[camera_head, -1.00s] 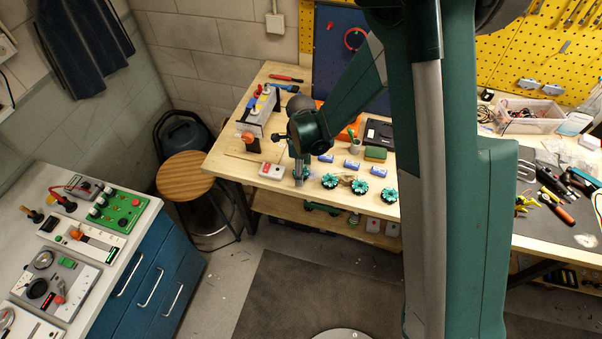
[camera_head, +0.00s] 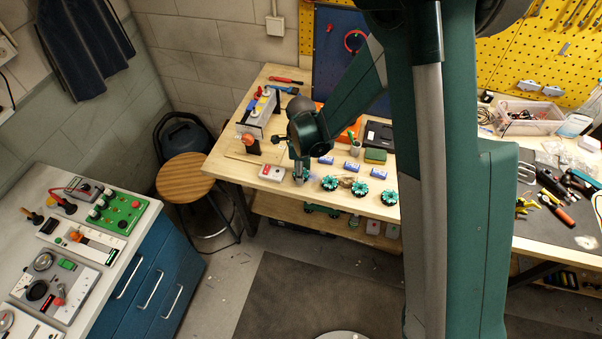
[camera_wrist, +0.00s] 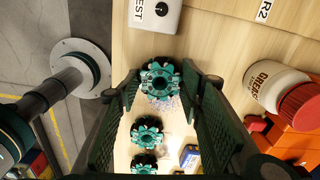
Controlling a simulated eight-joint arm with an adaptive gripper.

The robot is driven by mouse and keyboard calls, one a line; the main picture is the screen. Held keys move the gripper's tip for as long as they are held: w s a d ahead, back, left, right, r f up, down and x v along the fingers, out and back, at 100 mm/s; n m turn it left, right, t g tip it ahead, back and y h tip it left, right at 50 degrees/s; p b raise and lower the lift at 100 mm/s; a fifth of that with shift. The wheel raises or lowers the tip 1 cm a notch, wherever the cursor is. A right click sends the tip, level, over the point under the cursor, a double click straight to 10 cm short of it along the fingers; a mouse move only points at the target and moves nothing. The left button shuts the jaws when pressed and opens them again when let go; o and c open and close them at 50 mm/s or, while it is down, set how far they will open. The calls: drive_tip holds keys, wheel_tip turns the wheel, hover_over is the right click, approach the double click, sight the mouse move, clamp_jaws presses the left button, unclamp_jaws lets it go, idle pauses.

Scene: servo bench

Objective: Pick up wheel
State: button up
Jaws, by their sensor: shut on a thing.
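My gripper (camera_head: 299,176) is low over the front edge of the wooden bench, left of a row of three teal wheels with dark rims. In the wrist view my gripper (camera_wrist: 162,86) has its two green ribbed fingers closed on a teal wheel (camera_wrist: 160,80), one finger on each side. I cannot tell whether this wheel touches the bench. Other wheels, a near one (camera_head: 330,183), a middle one (camera_head: 360,188) and a right one (camera_head: 389,198), lie on the bench. Two loose wheels show in the wrist view, a larger-looking one (camera_wrist: 146,131) and a smaller-looking one (camera_wrist: 145,161).
A white box (camera_head: 271,171) marked TEST stands just left of my gripper. A grease jar (camera_wrist: 277,88) with a red lid shows in the wrist view.

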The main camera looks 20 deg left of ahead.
drive_tip(key=shift+r, duration=0.1)
wheel_tip(320, 180, up, 10)
drive_tip(key=shift+b, duration=0.4)
idle(0.4)
idle(0.6)
drive_tip(key=shift+m, duration=0.8)
drive_tip(key=w+a+r, duration=0.5)
drive_tip(key=w+a, duration=0.2)
drive_tip(key=w+a+r+p, duration=0.1)
drive_tip(key=w+a+r, duration=0.4)
drive_tip(key=w+a, duration=0.2)
drive_tip(key=w+a+r, duration=0.5)
drive_tip(key=w+a, duration=0.2)
drive_tip(key=w, duration=0.2)
drive_tip(key=shift+w+r, duration=0.1)
drive_tip(key=shift+w, duration=0.15)
drive_tip(key=shift+f+b, duration=0.35)
drive_tip(key=shift+f, duration=1.9)
